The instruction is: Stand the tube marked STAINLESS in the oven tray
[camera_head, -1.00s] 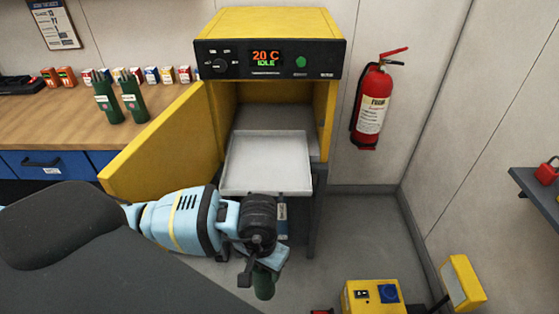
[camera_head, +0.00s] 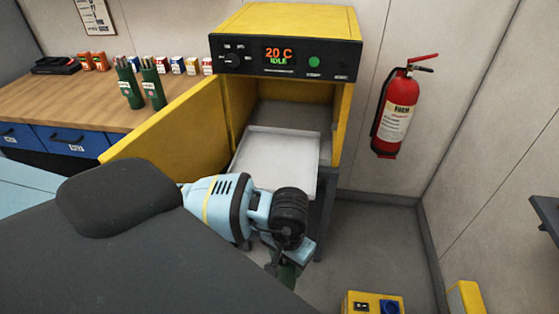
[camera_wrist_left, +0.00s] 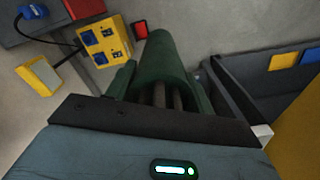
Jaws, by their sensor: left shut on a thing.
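My left gripper (camera_head: 280,262) is in front of the oven, below the front edge of the oven tray. It is shut on a dark green tube (camera_wrist_left: 163,62), which fills the space between its fingers in the left wrist view. In the head view the tube is mostly hidden by my wrist, and no marking on it can be read. The oven tray (camera_head: 285,160) is a shallow, pale, empty tray pulled out of the open yellow oven (camera_head: 285,25). My right gripper is not in view.
The oven door (camera_head: 165,135) stands open to the left. Two green tubes with rods (camera_head: 140,88) stand on the wooden bench (camera_head: 60,100) near small boxes. A fire extinguisher (camera_head: 397,115) hangs on the wall at right. A yellow box (camera_head: 370,303) is on the floor.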

